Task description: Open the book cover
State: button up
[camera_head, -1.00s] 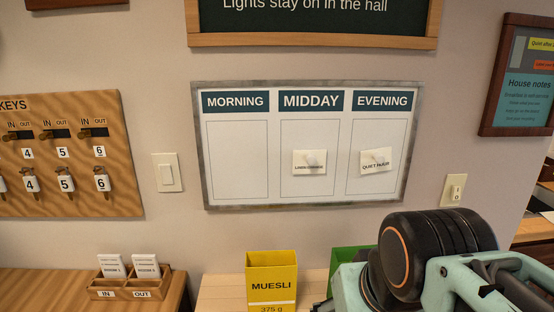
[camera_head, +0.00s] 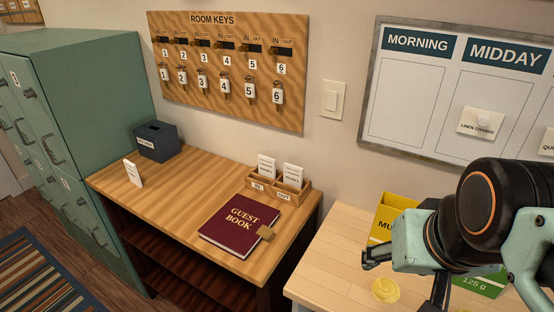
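The closed guest book (camera_head: 236,226) has a dark red cover with gold lettering.
An IN/OUT card tray (camera_head: 278,188) stands behind the book. A dark box (camera_head: 157,141) and a small white card (camera_head: 133,173) stand at the desk's left, beside green lockers (camera_head: 75,110). The lighter table (camera_head: 340,240) holds a yellow muesli box (camera_head: 392,212) and a yellow round item (camera_head: 385,290).

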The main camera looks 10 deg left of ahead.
aim_at(238, 225)
jog(key=u, duration=0.8)
